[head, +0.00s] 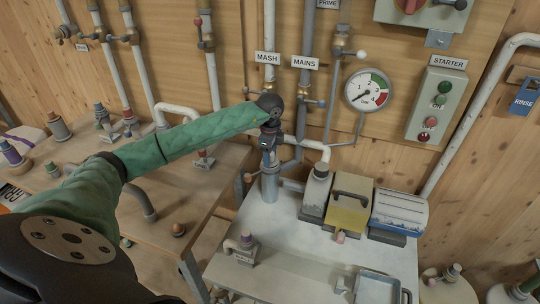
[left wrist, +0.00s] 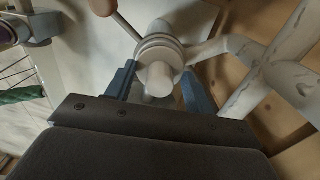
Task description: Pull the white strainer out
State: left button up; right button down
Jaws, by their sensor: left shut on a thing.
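The white strainer (left wrist: 158,78) shows in the left wrist view as a pale round stem with a ringed collar behind it. My left gripper (left wrist: 155,88) has its blue fingers on either side of the stem and is shut on it. In the head view my left gripper (head: 268,158) points down over a grey upright pipe body (head: 270,186) at the back left corner of the white bench. In that view the gripper hides the strainer, and I cannot tell how deep it sits. My right gripper is not in view.
The white bench (head: 290,238) holds a grey-white block (head: 316,190), a yellow box (head: 349,206) and a blue-white box (head: 399,212) close right of the gripper. The MASH pipe (head: 269,30) and MAINS pipe (head: 306,40) run down the wall behind. A gauge (head: 368,90) hangs right.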

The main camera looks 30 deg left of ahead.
pick_arm(q)
jog(key=shift+r+p, duration=0.35)
jog(key=shift+r, duration=0.65)
jog(key=shift+r+p, duration=0.9)
jog(key=shift+r, duration=1.4)
